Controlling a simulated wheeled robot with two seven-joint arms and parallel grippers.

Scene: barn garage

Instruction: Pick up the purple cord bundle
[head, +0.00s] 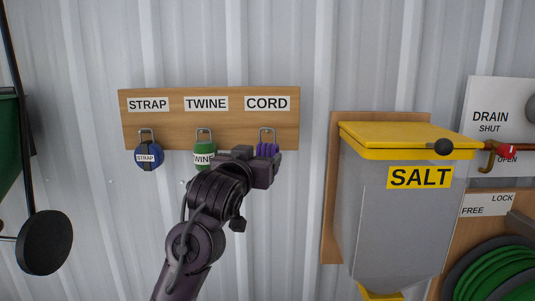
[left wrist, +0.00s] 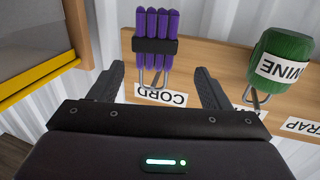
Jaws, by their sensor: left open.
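The purple cord bundle (head: 268,150) hangs from a metal hook under the CORD label (head: 267,103) on a wooden board (head: 170,103). In the head view its lower part is hidden behind my left gripper (head: 262,168). In the left wrist view the cord bundle (left wrist: 157,30), bound by a black band, shows upside down beyond and between the two fingers of my left gripper (left wrist: 160,85). The fingers are apart, with nothing between their tips. My right gripper is in neither view.
A green twine bundle (head: 205,148) hangs just left of the cord, and a blue strap bundle (head: 148,157) farther left. A grey salt bin (head: 390,220) with a yellow lid stands to the right. Bare corrugated wall lies below the board.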

